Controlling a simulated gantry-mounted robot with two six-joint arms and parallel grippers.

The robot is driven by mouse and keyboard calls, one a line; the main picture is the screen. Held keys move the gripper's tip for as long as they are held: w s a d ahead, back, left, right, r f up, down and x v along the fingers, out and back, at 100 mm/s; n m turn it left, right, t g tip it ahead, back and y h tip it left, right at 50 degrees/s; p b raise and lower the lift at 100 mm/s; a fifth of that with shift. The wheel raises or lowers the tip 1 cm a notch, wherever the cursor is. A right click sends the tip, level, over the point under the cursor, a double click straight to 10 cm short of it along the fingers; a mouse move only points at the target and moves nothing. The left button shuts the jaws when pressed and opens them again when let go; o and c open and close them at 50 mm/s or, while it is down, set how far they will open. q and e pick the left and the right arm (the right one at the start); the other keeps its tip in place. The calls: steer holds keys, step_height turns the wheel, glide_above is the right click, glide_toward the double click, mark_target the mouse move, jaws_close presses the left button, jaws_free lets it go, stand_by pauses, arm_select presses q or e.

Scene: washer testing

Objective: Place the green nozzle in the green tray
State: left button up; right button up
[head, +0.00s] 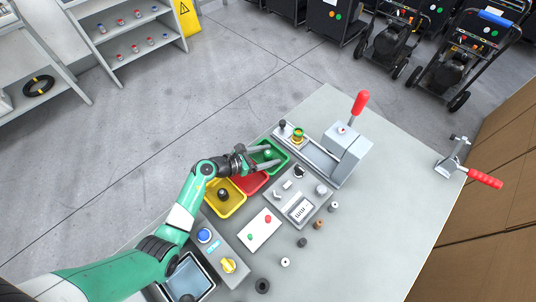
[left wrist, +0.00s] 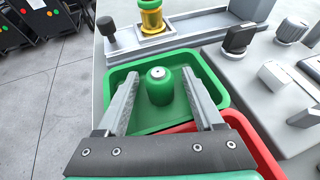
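The green nozzle (left wrist: 161,88) stands upright inside the green tray (left wrist: 140,122), with its grey-centred top facing the camera. In the head view the nozzle (head: 267,153) is small and partly blocked by my gripper, and the green tray (head: 285,157) is at the end of the tray row. My left gripper (head: 273,156) is over the green tray. In the left wrist view its fingers (left wrist: 160,78) are spread on either side of the nozzle, with visible gaps, so it is open and holds nothing. My right gripper is not in view.
A red tray (head: 254,183) and a yellow tray (head: 223,207) with a dark part sit beside the green tray. A grey fixture (head: 348,149) with a red-handled lever and a yellow-green part (head: 298,135) stands close behind.

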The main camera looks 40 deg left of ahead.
arm_select(q)
steer(key=shift+s+a+r+p, duration=0.1)
steer(key=shift+s+r+p, duration=0.15)
steer(key=shift+r+p, duration=0.15)
steer(key=p+v, duration=0.4)
steer(key=v, duration=0.6)
steer(key=shift+s+a, duration=0.15)
steer(key=shift+s, duration=0.15)
steer(key=shift+s+r, duration=0.15)
steer(key=shift+s, duration=0.25)
